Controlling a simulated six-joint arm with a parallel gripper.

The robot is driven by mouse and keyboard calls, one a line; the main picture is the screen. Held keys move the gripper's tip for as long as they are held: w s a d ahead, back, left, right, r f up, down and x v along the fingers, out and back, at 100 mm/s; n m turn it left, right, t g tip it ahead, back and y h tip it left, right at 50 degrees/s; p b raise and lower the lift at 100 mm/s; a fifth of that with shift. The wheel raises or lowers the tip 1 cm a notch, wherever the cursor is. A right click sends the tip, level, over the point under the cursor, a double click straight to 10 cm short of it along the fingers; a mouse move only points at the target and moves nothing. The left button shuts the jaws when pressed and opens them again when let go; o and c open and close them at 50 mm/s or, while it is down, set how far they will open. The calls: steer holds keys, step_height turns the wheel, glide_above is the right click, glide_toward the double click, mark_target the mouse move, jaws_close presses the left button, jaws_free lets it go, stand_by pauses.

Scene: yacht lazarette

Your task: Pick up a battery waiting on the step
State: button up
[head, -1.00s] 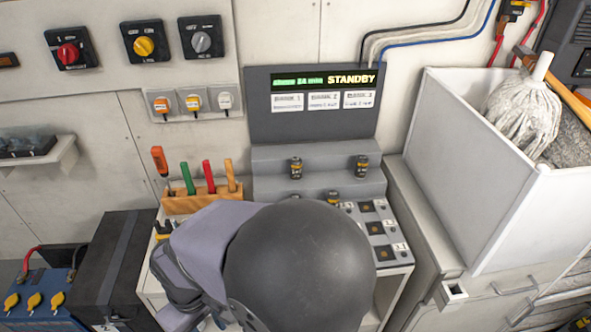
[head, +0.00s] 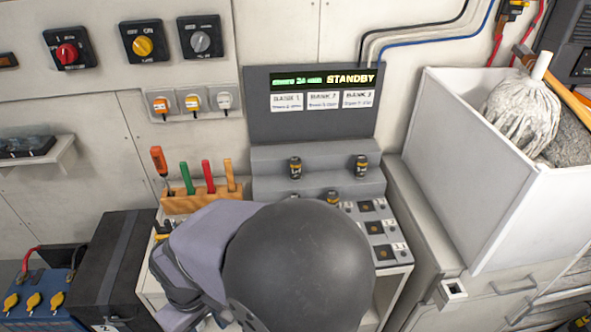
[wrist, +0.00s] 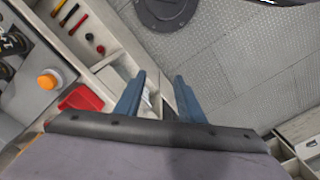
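Small dark batteries stand upright on the grey stepped stand (head: 270,158) in the head view. One battery (head: 295,167) is on the upper step at left and another battery (head: 361,166) is at right. A third battery (head: 333,197) stands lower, partly hidden by my dark arm. In the wrist view, dark battery-like cylinders (wrist: 12,43) show at the left edge, cut off by the frame. My gripper (wrist: 157,92) is open, its two blue fingers apart with nothing held between them. It is away from the batteries; in the head view my arm hides it.
A panel with socketed slots (head: 380,228) lies right of my arm. A wooden tool rack (head: 202,200) stands left of the steps. A white bin (head: 475,190) with a mop rises at right. The STANDBY display (head: 322,79) stands behind. The wrist view shows an orange button (wrist: 48,80).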

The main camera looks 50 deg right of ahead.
steer(key=shift+w, duration=0.1)
steer(key=w+d+m+t+h, duration=0.2)
steer(key=w+d+t, duration=0.2)
steer(key=w+d, duration=0.45)
steer(key=w+d+m+t+h, duration=0.15)
steer(key=w+d+t, duration=0.35)
steer(key=w, duration=0.6)
steer(key=w+d+r+m+h, duration=0.1)
steer(key=d+r+m+h, duration=0.1)
steer(key=d, duration=0.5)
steer(key=w+d+r+m+h, duration=0.1)
steer(key=d+r+m+h, duration=0.15)
steer(key=d, duration=0.45)
steer(key=s+d+r+m+g+h+p, duration=0.1)
steer(key=s+d+r+m+h, duration=0.25)
steer(key=d, duration=0.35)
steer(key=s+d+r+m+g+h+p, duration=0.1)
steer(key=s+d+r+m+h, duration=0.15)
steer(key=s+d+h, duration=0.35)
steer(key=p, duration=0.1)
glide_toward(293, 168)
steer(key=d, duration=0.2)
steer(key=shift+w+d+r+n+y+p, duration=0.15)
steer(key=shift+w+d+y+p, duration=0.2)
steer(key=shift+d, duration=0.3)
steer(key=shift+w+d+r+n+y+p, duration=0.15)
steer(key=shift+w+d, duration=0.3)
steer(key=shift+d, duration=0.25)
